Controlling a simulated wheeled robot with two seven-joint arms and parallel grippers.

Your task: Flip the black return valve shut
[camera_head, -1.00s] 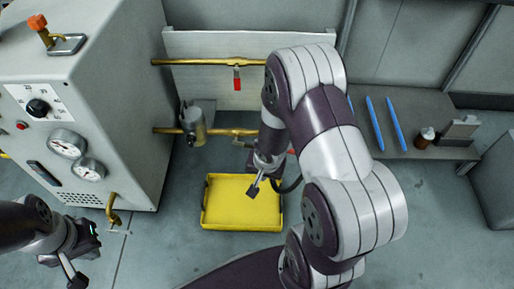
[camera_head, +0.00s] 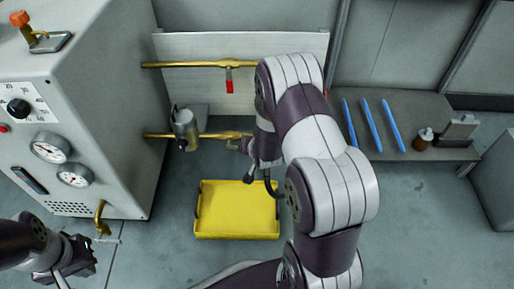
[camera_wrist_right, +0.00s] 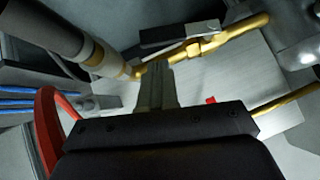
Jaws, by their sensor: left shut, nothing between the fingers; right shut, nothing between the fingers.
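The lower brass pipe (camera_head: 215,135) runs right from the grey machine, past a metal cylinder, and goes behind my right arm. In the right wrist view, a brass fitting (camera_wrist_right: 195,48) sits on this pipe. A dark flat bar (camera_wrist_right: 178,33) lies along it and looks like the black valve lever; its exact angle is hard to tell. My right gripper (camera_wrist_right: 157,72) is shut and empty, its tips close to the pipe; contact cannot be told. In the head view my right arm mostly hides the valve. My left gripper (camera_head: 88,262) is shut and empty at the lower left.
A red-handled valve (camera_head: 229,82) hangs on the upper pipe (camera_head: 190,65). The metal cylinder (camera_head: 185,128) stands by the lower pipe. A yellow tray (camera_head: 237,212) lies on the floor below. The machine (camera_head: 110,100) fills the left; a shelf (camera_head: 420,110) with blue rods is right.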

